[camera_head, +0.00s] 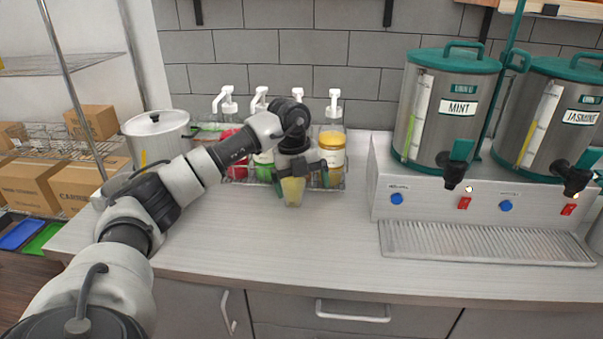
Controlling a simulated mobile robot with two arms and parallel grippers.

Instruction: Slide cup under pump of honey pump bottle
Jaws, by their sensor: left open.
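The honey pump bottle (335,137) is probably the rightmost bottle, with amber-yellow contents and a white pump on top. It stands upright in a wire rack at the back of the counter. A small see-through cup (293,192), yellowish in look, is in front of the rack, a little left of this bottle. My left gripper (303,180) is right at the cup, pointing down, with its fingers apart. The gripper and wrist hide part of the cup and the bottles behind. Contact between fingers and cup cannot be told. My right gripper is not in view.
More white-pump bottles, one red (228,140) and one green (262,158), stand in the rack (234,181). A steel pot (158,135) is at the left. Mint (437,115) and jasmine (548,125) dispensers stand at the right above a drip tray (485,243). The front counter is clear.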

